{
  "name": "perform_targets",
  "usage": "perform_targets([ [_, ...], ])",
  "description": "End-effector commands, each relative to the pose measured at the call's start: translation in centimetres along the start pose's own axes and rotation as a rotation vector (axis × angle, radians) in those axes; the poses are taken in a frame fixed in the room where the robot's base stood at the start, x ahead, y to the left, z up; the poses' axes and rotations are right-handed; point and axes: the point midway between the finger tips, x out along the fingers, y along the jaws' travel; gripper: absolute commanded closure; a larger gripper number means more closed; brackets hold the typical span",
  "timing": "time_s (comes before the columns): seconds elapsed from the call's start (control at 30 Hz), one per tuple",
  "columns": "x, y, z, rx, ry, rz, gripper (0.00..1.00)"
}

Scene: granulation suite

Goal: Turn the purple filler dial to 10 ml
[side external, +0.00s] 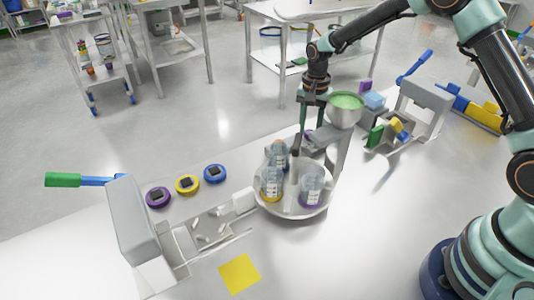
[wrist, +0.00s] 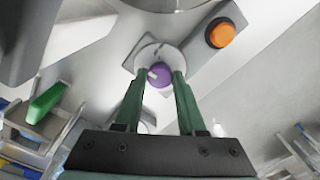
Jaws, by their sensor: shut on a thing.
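The purple filler dial (wrist: 161,76) sits on a white round plate in the wrist view, with a pale pointer mark toward its left side. Scale marks around it are too small to read. My gripper (wrist: 158,80) has its two green fingers on either side of the dial and is shut on it. In the side external view my gripper (side external: 302,128) points down behind the round dish, beside the filler with its bowl of green granules (side external: 347,101).
An orange button (wrist: 221,33) is close to the dial's upper right. The round dish (side external: 294,212) holds bottles in front of my gripper. Purple (side external: 158,197), yellow (side external: 187,185) and blue (side external: 215,173) round pieces lie left.

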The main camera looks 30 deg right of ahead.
Motion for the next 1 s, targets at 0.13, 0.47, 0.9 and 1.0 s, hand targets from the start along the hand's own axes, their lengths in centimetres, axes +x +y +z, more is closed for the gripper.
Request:
perform_targets([
  [0.13, -0.07, 0.01, -0.01, -0.14, 0.0, 0.001, 1.0],
  [0.47, -0.09, 0.01, -0.01, -0.257, 0.0, 0.001, 1.0],
  [0.9, -0.07, 0.0, -0.01, -0.254, 0.0, 0.0, 0.31],
  [1.0, -0.06, 0.0, -0.01, -0.254, 0.0, 0.0, 0.31],
])
